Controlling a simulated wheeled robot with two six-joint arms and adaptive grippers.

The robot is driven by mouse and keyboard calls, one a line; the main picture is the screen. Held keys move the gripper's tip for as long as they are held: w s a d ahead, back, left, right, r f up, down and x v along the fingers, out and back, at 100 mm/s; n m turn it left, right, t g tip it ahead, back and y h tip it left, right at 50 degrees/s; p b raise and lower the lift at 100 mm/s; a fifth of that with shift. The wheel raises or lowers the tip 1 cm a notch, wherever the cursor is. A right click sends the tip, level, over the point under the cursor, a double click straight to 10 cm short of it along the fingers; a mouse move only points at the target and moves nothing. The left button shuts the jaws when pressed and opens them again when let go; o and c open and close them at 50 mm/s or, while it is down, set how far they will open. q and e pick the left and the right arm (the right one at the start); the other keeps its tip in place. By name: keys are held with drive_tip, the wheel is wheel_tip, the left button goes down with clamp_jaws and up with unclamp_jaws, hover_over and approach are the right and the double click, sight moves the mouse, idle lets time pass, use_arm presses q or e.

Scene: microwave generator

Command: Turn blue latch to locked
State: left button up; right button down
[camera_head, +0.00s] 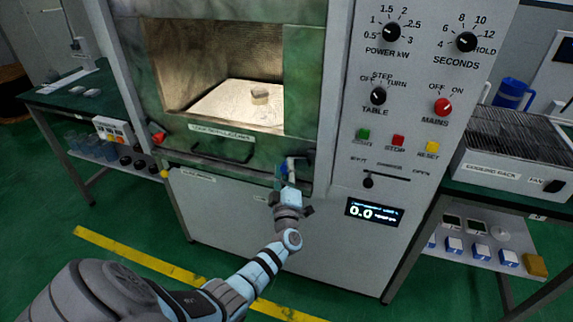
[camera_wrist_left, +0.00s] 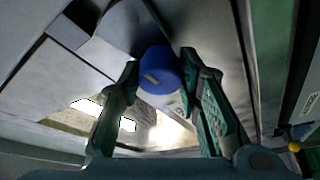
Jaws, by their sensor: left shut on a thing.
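The blue latch (camera_head: 284,168) is at the lower right corner of the green microwave door (camera_head: 303,80). My left gripper (camera_head: 288,182) reaches up to it from below and partly hides it. In the left wrist view the round blue end of the latch (camera_wrist_left: 158,70) sits between the two dark fingers of my left gripper (camera_wrist_left: 160,75). The fingers are shut on it, one on each side. The latch's exact angle and any lock marking are hard to read. My right gripper is not in view.
A door handle (camera_head: 222,150) is left of the latch. The control panel (camera_head: 400,130) with knobs and buttons is to the right, with a display (camera_head: 374,212) reading 0.0. A small light block (camera_head: 260,96) shows inside the chamber. Green tables flank the machine.

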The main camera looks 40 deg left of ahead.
use_arm(q)
drive_tip(key=n+g+p, duration=0.1)
drive_tip(key=n+p, duration=0.1)
drive_tip(key=n, duration=0.1)
drive_tip(key=shift+r+g, duration=0.15)
drive_tip(key=shift+g, duration=0.15)
drive_tip(key=shift+n+p, duration=0.6)
drive_tip(key=shift+n, duration=0.4)
drive_tip(key=shift+g, duration=0.3)
drive_tip(key=o, duration=1.1)
drive_tip(key=shift+o, duration=0.2)
drive_tip(key=shift+s+d+f, duration=0.2)
drive_tip(key=shift+d, duration=0.05)
drive_tip(key=v, duration=1.1)
drive_tip(key=shift+s, duration=0.2)
